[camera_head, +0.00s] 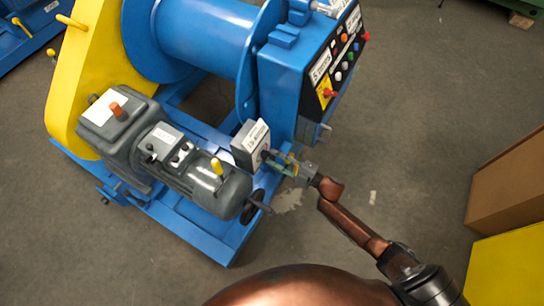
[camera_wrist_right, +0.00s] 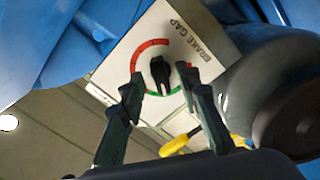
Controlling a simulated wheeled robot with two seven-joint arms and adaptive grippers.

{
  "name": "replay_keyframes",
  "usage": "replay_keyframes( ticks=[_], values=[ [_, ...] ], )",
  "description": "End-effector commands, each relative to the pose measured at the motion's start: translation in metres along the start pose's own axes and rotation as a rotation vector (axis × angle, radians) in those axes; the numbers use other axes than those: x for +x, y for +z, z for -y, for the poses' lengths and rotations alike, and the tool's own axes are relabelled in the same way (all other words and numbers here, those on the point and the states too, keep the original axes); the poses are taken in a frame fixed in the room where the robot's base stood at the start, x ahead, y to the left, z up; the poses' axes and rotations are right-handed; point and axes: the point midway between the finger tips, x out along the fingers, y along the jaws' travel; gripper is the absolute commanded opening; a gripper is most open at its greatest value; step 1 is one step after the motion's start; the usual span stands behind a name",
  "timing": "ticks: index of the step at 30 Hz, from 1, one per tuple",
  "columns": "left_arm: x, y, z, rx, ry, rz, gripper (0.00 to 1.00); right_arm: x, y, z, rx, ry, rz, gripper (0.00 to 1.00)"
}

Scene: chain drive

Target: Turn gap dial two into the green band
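A black dial knob (camera_wrist_right: 160,72) sits on a white plate (camera_wrist_right: 135,45) lettered "BRAKE GAP"; no number is readable. A red arc shows at the knob's upper left, a bit of red at its right, and a green band below it. Where the pointer stands is hard to tell. In the head view the dial box (camera_head: 247,135) stands beside the grey motor. My right gripper (camera_head: 280,163) is at the dial's face. In the wrist view its fingers (camera_wrist_right: 160,84) are apart, one on each side of the knob, with gaps visible. My left gripper is not in view.
The grey motor (camera_head: 180,150) with a handwheel (camera_head: 252,207) is close to the left of my right gripper. A blue control cabinet (camera_head: 290,85) with buttons stands behind. A yellow handle (camera_wrist_right: 180,141) shows near the fingers. Open floor (camera_head: 400,130) lies to the right.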

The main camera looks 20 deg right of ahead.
Motion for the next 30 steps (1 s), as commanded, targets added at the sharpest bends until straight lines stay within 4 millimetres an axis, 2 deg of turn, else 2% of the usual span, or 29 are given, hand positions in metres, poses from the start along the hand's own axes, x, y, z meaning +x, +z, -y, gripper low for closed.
replay_keyframes(
  ticks=[9,15,21,30],
  values=[
    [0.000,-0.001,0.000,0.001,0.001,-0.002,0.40,-0.067,0.001,0.001,0.000,-0.002,0.003,0.30],
    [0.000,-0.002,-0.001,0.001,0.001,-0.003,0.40,-0.095,0.001,0.001,0.000,-0.001,0.002,0.30],
    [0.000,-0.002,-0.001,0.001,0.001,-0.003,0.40,-0.104,0.001,-0.001,0.000,0.000,0.001,0.30],
    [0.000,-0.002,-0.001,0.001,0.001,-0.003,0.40,-0.104,0.001,0.000,0.000,0.000,0.001,0.30]
  ],
)
